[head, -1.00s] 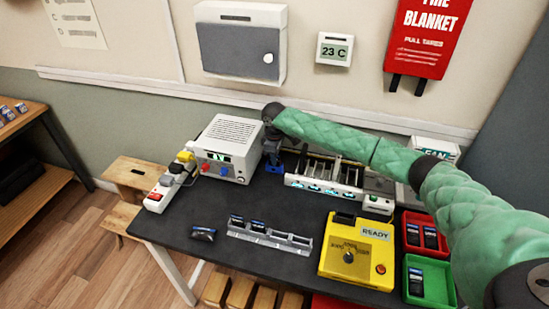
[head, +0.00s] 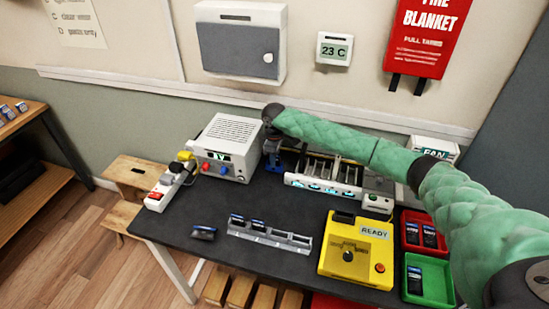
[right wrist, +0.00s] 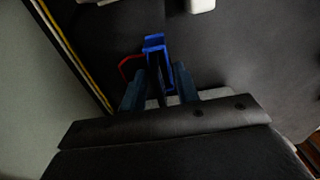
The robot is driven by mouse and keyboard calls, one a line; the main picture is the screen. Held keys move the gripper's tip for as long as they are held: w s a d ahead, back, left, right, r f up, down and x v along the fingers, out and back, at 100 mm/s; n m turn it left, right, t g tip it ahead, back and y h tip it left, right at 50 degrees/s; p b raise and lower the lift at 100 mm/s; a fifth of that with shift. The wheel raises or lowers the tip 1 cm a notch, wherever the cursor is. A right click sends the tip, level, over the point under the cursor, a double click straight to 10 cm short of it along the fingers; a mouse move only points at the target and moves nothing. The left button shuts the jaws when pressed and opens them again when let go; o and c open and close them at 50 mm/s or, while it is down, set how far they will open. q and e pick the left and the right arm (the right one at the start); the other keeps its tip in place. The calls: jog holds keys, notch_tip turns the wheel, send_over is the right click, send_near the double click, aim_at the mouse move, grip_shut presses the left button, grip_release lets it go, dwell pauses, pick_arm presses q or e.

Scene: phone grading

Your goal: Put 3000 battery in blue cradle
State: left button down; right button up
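The blue cradle (right wrist: 154,42) shows in the right wrist view, straight ahead of my right gripper (right wrist: 160,76). The gripper's two fingers are spread apart. A narrow dark upright piece shows between them at the cradle; it may be a battery, but its label cannot be read. In the head view my right gripper (head: 273,148) is at the back of the table beside the white power supply, over the blue cradle (head: 272,165), which is partly hidden. One battery (head: 203,233) lies on the table, and two sit in the grey rack (head: 285,241). My left gripper is out of view.
The white power supply (head: 225,147) stands left of the cradle, and a slotted fixture (head: 325,175) stands right. A yellow tester (head: 355,255) reads READY. The red tray (head: 412,218) and green tray (head: 435,290) hold batteries. A red wire (right wrist: 127,66) runs beside the cradle.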

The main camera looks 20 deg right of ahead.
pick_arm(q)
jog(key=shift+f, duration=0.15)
